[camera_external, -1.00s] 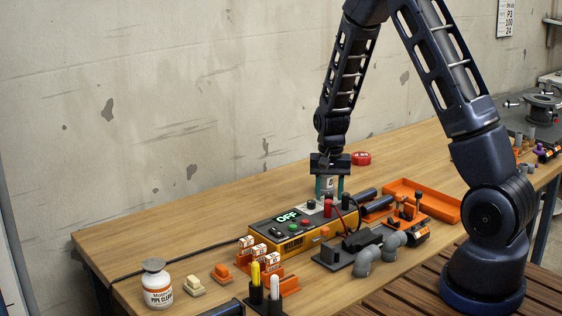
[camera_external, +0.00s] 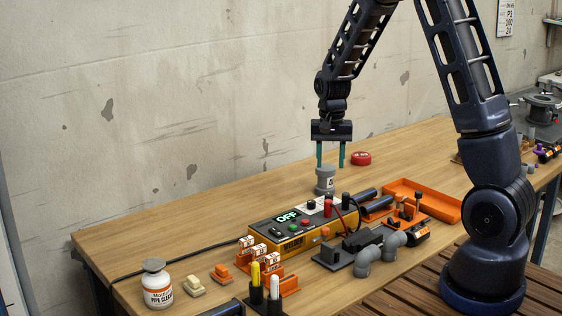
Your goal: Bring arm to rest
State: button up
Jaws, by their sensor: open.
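My gripper (camera_external: 330,157) has two teal fingers pointing down, spread apart and empty. It hangs above a small grey-capped container (camera_external: 325,180) with a pale label. The container stands upright at the back edge of the yellow control box (camera_external: 290,238), whose display reads OFF. The fingertips are apart from the container. My arm (camera_external: 345,60) bends up and over from its base at the right.
A red round object (camera_external: 361,158) lies behind the gripper to the right. The left tabletop is mostly clear.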

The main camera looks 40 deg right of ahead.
jog(key=shift+r, duration=0.5)
jog(key=shift+r, duration=0.1)
jog(key=s+a+r+n+t, duration=0.1)
jog(key=s+a+r+n, duration=0.1)
jog(key=s+r, duration=0.6)
jog(key=s+a+r+n+t, duration=0.1)
jog(key=s+a+r+n, duration=0.1)
jog(key=s+r, duration=0.6)
jog(key=s+a+r+n+t, duration=0.1)
jog(key=s+r, duration=0.3)
jog(key=s, duration=0.4)
jog(key=s+a+r+n+t, duration=0.1)
jog(key=s+r+n, duration=0.2)
jog(key=s, duration=0.4)
jog(key=shift+s+a+r+n+t, duration=0.2)
jog(key=shift+s+r+n+t, duration=0.15)
jog(key=shift+r, duration=0.15)
jog(key=shift+c, duration=0.2)
dwell(1.1)
